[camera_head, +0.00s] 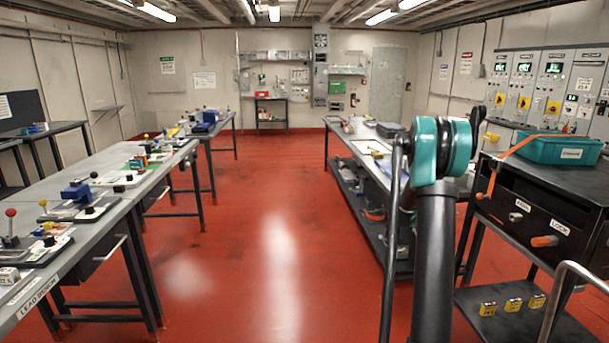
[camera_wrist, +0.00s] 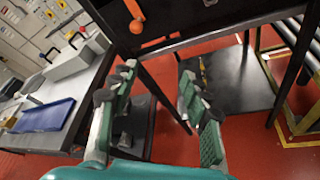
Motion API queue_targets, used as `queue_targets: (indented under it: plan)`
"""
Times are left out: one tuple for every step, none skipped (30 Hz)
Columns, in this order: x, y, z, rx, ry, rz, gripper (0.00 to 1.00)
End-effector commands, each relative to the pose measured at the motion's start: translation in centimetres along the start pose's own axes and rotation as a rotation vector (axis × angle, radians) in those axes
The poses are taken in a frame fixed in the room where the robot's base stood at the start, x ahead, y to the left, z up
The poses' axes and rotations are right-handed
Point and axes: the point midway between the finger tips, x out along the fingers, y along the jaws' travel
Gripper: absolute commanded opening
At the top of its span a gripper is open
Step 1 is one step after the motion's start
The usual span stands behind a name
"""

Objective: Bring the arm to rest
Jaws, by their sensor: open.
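My gripper (camera_wrist: 160,82) is open and empty in the wrist view. The gripper itself cannot be made out clearly there.
A black cabinet (camera_head: 530,220) with orange handles stands right of my arm, a teal bin (camera_head: 556,149) on top. A bench with a blue tray (camera_wrist: 40,116) is close by. The red aisle (camera_head: 240,230) is clear.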

Motion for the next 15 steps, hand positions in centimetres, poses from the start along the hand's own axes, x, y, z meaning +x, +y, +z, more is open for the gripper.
queue_targets:
  plan:
    - [-2.0,-0.9,0.3,0.063,0.041,-0.018,0.47]
    - [-3.0,-1.6,0.3,0.104,0.065,-0.033,0.47]
    - [-4.4,-2.4,0.4,0.157,0.098,-0.053,0.47]
    - [-5.4,-3.1,0.4,0.197,0.122,-0.068,0.47]
    - [-6.5,-3.8,0.4,0.237,0.146,-0.084,0.47]
    - [-7.9,-4.7,0.4,0.289,0.177,-0.107,0.47]
    - [-9.0,-5.5,0.4,0.328,0.2,-0.125,0.47]
    - [-10.0,-6.3,0.4,0.367,0.222,-0.145,0.47]
    - [-11.5,-7.3,0.3,0.416,0.251,-0.171,0.47]
    - [-12.6,-8.2,0.3,0.454,0.273,-0.192,0.47]
    - [-13.7,-9.0,0.2,0.491,0.294,-0.214,0.47]
    - [-15.2,-10.2,0.1,0.54,0.322,-0.244,0.47]
    - [-16.3,-11.1,0.1,0.576,0.342,-0.267,0.47]
    - [-17.4,-12.0,0.0,0.611,0.363,-0.292,0.47]
    - [-18.9,-13.2,-0.1,0.658,0.388,-0.326,0.47]
